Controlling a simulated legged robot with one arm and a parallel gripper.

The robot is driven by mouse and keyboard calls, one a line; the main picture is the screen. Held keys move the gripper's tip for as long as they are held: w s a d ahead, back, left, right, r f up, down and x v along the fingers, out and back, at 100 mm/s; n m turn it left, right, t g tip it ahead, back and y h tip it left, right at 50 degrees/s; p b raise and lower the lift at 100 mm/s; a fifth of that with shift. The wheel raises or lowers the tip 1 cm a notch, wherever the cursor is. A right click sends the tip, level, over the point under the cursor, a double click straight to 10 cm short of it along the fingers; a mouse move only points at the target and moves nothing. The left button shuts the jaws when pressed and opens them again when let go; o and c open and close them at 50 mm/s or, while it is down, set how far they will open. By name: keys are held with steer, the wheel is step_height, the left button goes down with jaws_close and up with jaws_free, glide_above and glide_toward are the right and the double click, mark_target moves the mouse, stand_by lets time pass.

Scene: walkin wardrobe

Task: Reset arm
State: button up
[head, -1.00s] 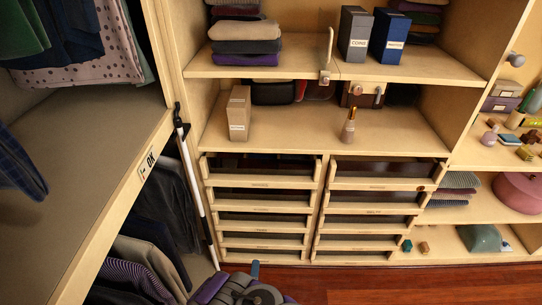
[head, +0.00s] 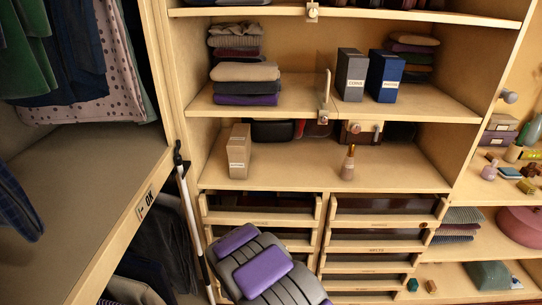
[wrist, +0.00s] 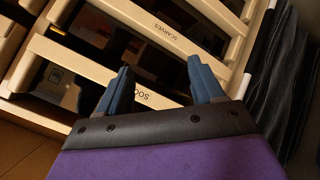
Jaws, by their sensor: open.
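My gripper (wrist: 160,88) shows in the wrist view with its two blue fingers apart and nothing between them. It is in front of light wooden drawers, one lettered SCARVES (wrist: 176,40). Another drawer front (wrist: 75,62) lies behind the fingers, its label partly covered by one of them. In the head view my grey and purple arm rises at the bottom centre, in front of the left drawer column (head: 262,222). The fingers are hidden in that view.
A grey box (head: 351,75) and a blue box (head: 386,77) stand on the middle shelf. A tan box (head: 239,152) and a small bottle (head: 348,163) stand on the shelf below. A white pole (head: 193,230) leans at the left. Dark clothes hang beside it.

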steer(key=s+d+r+m+g+y, duration=0.1)
steer(key=s+d+r+m+g, duration=0.2)
steer(key=s+r, duration=0.6)
steer(key=s+d+r+m+g+y, duration=0.1)
steer(key=s+d+r+g, duration=0.35)
steer(key=r, duration=0.75)
steer(key=s+d+r+m+g, duration=0.1)
steer(key=s+d+r, duration=0.2)
steer(key=s, duration=0.7)
steer(key=s+d+r+m+g, duration=0.1)
steer(key=s+d+r, duration=0.3)
steer(key=s, duration=0.6)
steer(key=s+d+r+m+g+h, duration=0.1)
steer(key=s+d+r+g, duration=0.1)
steer(key=s, duration=0.8)
steer(key=shift+s+d+r+m, duration=0.35)
steer(key=shift+d+r, duration=0.55)
steer(key=shift+d, duration=0.2)
